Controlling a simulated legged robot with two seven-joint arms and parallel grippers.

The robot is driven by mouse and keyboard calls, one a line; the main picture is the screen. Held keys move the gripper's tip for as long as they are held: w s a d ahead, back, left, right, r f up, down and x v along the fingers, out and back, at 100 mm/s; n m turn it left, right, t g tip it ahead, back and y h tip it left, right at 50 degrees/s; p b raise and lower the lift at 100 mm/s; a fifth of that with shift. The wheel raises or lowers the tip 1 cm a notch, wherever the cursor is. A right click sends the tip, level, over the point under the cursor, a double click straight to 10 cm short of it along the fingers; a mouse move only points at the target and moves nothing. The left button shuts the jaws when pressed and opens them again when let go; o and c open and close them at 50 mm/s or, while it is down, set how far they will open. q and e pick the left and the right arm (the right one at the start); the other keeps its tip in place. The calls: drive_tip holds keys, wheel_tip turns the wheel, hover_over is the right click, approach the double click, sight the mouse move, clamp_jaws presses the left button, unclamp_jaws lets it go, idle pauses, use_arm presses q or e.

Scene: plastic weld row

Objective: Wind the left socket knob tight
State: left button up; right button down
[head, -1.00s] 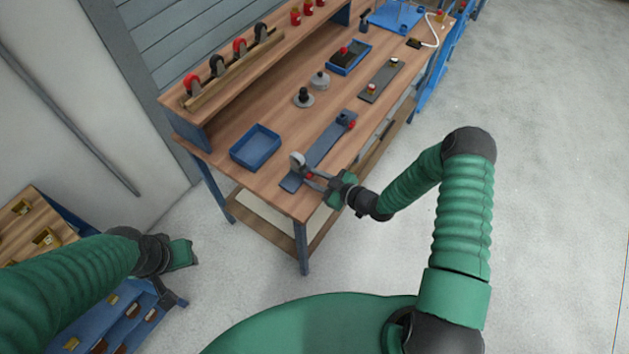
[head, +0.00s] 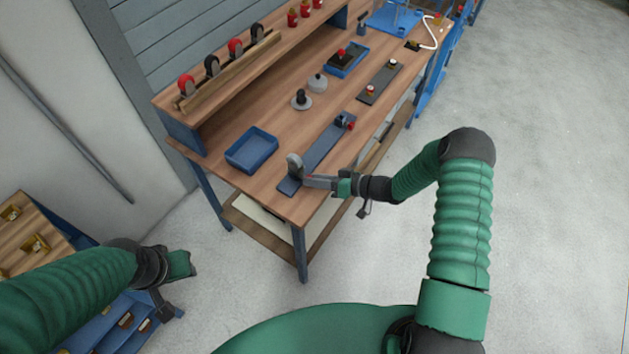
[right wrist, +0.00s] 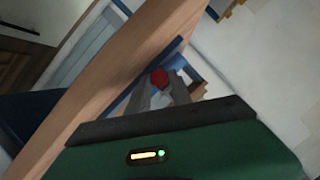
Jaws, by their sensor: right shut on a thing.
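A long dark blue plate (head: 322,150) lies along the front of the workbench, with a fitting at each end. The left socket is an upright grey piece (head: 294,164) at the plate's near left end. Its red knob (right wrist: 159,78) shows between the fingers in the right wrist view; in the head view the fingers hide it. My right gripper (head: 310,182) is shut on this knob, reaching in from the right. The other socket's red knob (head: 350,126) stands at the plate's far end. My left gripper (head: 180,265) hangs away from the bench at lower left; its fingers are unclear.
An empty blue tray (head: 251,150) sits left of the plate. A rack of red and black wheels (head: 235,50) runs along the shelf. Open floor lies right.

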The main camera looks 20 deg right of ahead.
drive_tip(key=shift+d+f, duration=0.1)
idle(0.5)
drive_tip(key=c, duration=1.4)
unclamp_jaws()
drive_tip(key=shift+w, duration=0.1)
drive_tip(key=shift+c, duration=0.2)
drive_tip(key=shift+d, duration=0.15)
drive_tip(key=b+v, duration=0.1)
drive_tip(key=v, duration=1.5)
drive_tip(key=shift+d, duration=0.45)
